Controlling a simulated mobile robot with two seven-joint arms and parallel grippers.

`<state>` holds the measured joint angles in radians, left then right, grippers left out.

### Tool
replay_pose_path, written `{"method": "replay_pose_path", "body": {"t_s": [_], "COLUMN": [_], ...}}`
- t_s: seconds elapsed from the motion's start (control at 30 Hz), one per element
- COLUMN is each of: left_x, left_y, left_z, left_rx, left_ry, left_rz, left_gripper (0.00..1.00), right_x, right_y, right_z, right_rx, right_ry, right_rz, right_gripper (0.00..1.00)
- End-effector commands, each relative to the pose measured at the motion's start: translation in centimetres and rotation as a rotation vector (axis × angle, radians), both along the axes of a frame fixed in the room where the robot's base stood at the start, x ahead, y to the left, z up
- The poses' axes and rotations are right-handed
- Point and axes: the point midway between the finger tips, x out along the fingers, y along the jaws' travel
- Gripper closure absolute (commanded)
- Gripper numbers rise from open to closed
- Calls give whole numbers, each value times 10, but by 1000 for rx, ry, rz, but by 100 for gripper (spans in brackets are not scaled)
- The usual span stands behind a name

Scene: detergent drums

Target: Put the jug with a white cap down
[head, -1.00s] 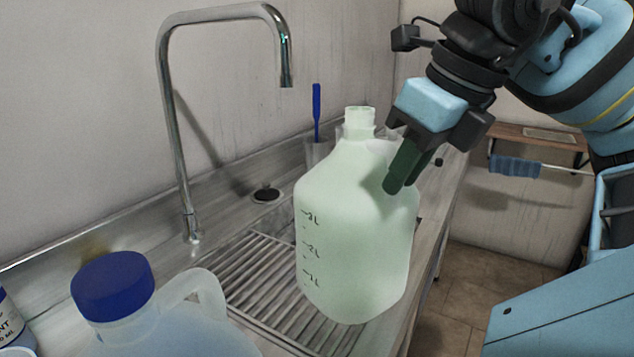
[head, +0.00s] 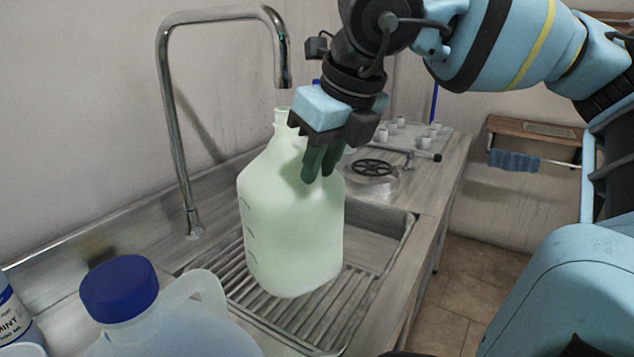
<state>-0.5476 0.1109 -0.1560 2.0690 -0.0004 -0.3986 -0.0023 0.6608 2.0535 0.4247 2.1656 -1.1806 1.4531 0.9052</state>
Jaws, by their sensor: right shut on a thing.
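The pale green jug (head: 290,235) with volume marks is upright over the ribbed draining rack of the sink. Its whitish top (head: 283,116) shows partly, beside my gripper. My right gripper (head: 318,166) comes in from the upper right and is shut on the jug at its upper right side, where the grip itself is partly hidden. I cannot tell whether the jug's base touches the rack (head: 235,283). My left gripper is not in view.
A curved metal tap (head: 178,130) stands behind, left of the jug. A jug with a blue cap (head: 119,288) and a labelled bottle (head: 18,318) are at the front left. A round black-handled item (head: 372,168) and a tray of small white pieces (head: 410,136) lie behind the sink.

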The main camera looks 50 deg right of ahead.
Motion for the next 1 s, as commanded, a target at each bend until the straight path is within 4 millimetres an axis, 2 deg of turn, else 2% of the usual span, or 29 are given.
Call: {"method": "replay_pose_path", "body": {"t_s": [0.23, 0.4, 0.5, 1.0], "left_x": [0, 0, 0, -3], "left_y": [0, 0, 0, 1], "left_z": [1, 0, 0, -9], "left_rx": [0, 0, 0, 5], "left_ry": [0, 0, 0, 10], "left_rz": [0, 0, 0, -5], "left_gripper": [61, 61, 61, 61], "right_x": [8, 6, 6, 7], "right_y": [1, 2, 2, 1], "right_z": [-2, -29, -36, -44], "right_rx": [-1, 2, 1, 0], "right_ry": [0, 2, -1, 0], "right_rz": [1, 3, 2, 1], "right_gripper": [100, 100, 100, 100]}}
